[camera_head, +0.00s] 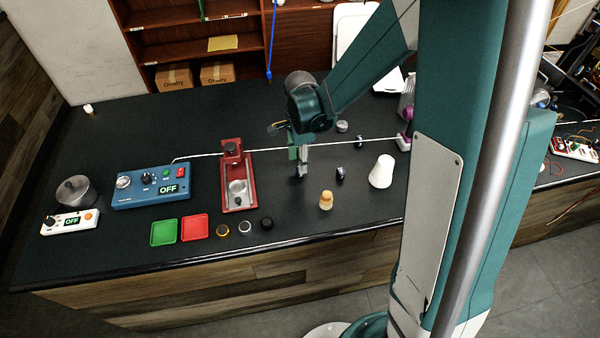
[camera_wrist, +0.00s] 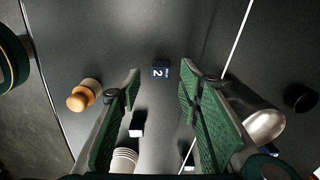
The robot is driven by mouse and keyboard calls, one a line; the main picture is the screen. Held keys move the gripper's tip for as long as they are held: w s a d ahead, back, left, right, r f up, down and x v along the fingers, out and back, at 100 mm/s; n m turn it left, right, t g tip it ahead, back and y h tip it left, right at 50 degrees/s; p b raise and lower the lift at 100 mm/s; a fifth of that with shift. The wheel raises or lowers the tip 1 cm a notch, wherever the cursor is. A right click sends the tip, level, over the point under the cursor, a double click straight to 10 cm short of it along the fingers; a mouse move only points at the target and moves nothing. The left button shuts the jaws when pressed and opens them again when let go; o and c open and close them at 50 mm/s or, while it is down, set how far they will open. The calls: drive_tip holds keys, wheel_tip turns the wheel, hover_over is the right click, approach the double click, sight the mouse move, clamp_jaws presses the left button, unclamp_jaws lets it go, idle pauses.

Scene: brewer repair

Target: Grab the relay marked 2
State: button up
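The relay marked 2 (camera_wrist: 160,72) is a small dark blue block with a white "2" on its label. In the wrist view it lies on the black tabletop, centred in the gap between my fingertips. My gripper (camera_wrist: 160,68) is open, its green-padded fingers on either side of that gap with nothing gripped. In the head view my gripper (camera_head: 299,172) points down, low over the table, right of the red press; I cannot make out the relay marked 2 there. Two more small dark blocks lie nearby in the wrist view, one block (camera_wrist: 137,126) and another block (camera_wrist: 188,160); their marks are unreadable.
A wooden-coloured knobbed piece (camera_head: 326,201), a white cup (camera_head: 382,171) and a metal cylinder (camera_wrist: 265,125) stand around my gripper. The red press (camera_head: 239,193) is to the left. A thin white cable (camera_head: 270,152) crosses the table behind my gripper.

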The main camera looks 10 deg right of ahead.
drive_tip(key=shift+f, duration=0.15)
drive_tip(key=shift+f, duration=2.45)
drive_tip(key=shift+c, duration=0.6)
drive_tip(key=c, duration=0.8)
